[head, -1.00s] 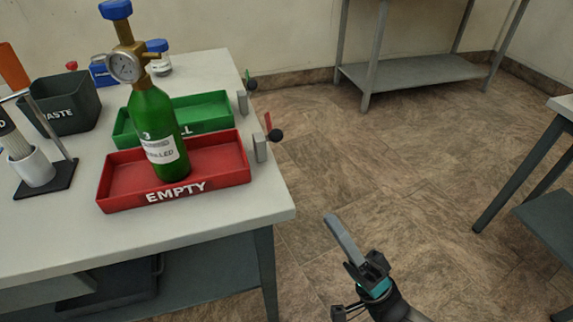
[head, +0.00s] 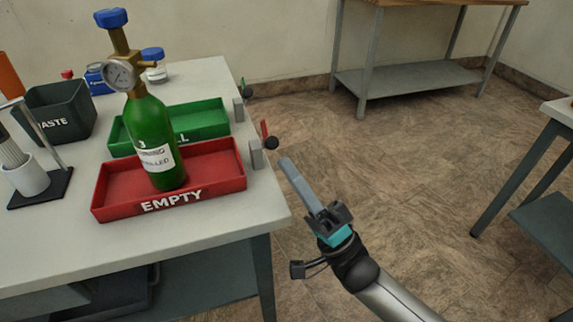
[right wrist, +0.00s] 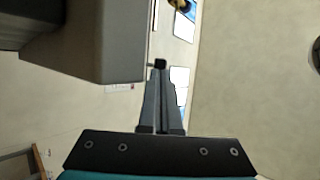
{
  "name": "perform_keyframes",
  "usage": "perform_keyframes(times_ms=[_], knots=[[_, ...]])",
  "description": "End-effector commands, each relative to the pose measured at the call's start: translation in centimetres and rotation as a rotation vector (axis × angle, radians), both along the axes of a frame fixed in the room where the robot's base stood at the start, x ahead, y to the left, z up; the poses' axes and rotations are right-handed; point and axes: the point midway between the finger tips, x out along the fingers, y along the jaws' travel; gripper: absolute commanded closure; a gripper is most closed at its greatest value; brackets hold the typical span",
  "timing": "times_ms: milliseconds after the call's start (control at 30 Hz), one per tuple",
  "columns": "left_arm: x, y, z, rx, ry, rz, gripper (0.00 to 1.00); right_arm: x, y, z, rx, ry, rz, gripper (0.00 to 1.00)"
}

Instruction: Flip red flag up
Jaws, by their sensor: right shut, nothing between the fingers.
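The red flag (head: 264,131) is a small red piece with a dark round knob (head: 271,143) at its base. It stands at the table's right edge, beside a grey block (head: 256,154) next to the red tray. My right gripper (head: 287,166) is shut and empty. Its fingertips are just below and right of the knob, apart from it in the picture. In the right wrist view the closed fingers (right wrist: 161,95) point away from the camera, with a dark round tip beyond them and a large grey block at upper left. My left gripper is out of view.
A red EMPTY tray (head: 225,185) holds a green cylinder (head: 151,130) with a gauge. Behind it are a green tray (head: 215,130), another grey block (head: 239,109) and a green flag (head: 243,85). A dark waste bin (head: 65,115) stands left. Open floor lies right of the table.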

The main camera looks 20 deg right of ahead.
Motion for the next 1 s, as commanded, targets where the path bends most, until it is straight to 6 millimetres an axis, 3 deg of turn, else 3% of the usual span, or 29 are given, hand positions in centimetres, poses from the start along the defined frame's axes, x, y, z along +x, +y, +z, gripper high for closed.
perform_keyframes(times_ms=[200, 767, 1000], knots=[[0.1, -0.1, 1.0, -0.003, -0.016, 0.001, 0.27, 0.9, 0.6, 1.1, 0.000, -0.001, 0.000, 1.00], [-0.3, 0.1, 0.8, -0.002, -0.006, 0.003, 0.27, 1.0, 0.6, 1.3, 0.000, 0.008, 0.000, 1.00], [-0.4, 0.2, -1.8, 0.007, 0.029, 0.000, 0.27, 1.1, 0.7, 1.7, -0.002, 0.039, -0.001, 1.00]])
